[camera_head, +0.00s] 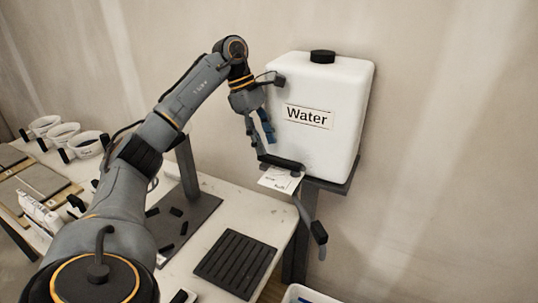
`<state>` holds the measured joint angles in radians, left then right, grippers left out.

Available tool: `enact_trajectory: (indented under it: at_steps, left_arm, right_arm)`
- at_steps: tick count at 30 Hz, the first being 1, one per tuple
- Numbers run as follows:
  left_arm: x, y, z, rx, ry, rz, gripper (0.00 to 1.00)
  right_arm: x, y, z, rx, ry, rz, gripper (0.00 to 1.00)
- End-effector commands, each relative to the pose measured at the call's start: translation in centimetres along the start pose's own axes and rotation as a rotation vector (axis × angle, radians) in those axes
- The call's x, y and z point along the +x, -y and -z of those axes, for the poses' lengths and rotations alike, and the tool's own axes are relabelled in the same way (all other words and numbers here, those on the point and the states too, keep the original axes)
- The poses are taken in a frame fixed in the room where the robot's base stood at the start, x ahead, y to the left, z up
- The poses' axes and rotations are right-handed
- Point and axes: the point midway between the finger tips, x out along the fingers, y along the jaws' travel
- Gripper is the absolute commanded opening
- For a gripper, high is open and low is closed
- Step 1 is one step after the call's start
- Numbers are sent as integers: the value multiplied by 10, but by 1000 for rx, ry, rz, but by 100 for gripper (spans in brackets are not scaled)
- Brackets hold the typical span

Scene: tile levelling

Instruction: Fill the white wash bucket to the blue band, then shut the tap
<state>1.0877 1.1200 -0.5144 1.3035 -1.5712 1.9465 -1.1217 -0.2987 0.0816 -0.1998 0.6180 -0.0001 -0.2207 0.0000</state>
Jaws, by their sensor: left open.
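The white water tank (345,108) with a black cap and a "Water" label stands on a dark stand by the wall. A dark tap-like part (281,163) shows at its lower left. A grey spout or hose (308,208) with a dark end hangs below it. My left gripper (262,143) is open and empty beside the tank's left side, pointing down, just above the tap-like part; I cannot tell whether they touch. My right gripper is out of view.
A white card (281,179) lies below the tap-like part. A black ribbed mat (235,263) lies at the white table's front right. Several white cups (84,143) and tiles (38,183) are at left. Small dark pieces lie on a grey plate (200,212).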

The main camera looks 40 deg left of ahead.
Motion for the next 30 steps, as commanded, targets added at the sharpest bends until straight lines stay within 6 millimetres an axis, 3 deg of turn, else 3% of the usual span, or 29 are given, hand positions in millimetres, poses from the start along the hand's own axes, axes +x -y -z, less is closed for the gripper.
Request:
enact_trajectory:
  at_steps: [5, 18, 25, 30]
  left_arm:
    - [23, 0, 0, 0, 0, 0, 43]
    - [35, 0, -1, 1, 2, -2, 43]
    - [35, 0, -1, 1, 2, -2, 0]
    - [35, 0, -1, 1, 2, -2, 0]
  right_arm:
    - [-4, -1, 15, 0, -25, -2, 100]
    - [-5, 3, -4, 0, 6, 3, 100]
    - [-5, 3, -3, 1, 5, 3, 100]
    - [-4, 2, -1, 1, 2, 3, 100]
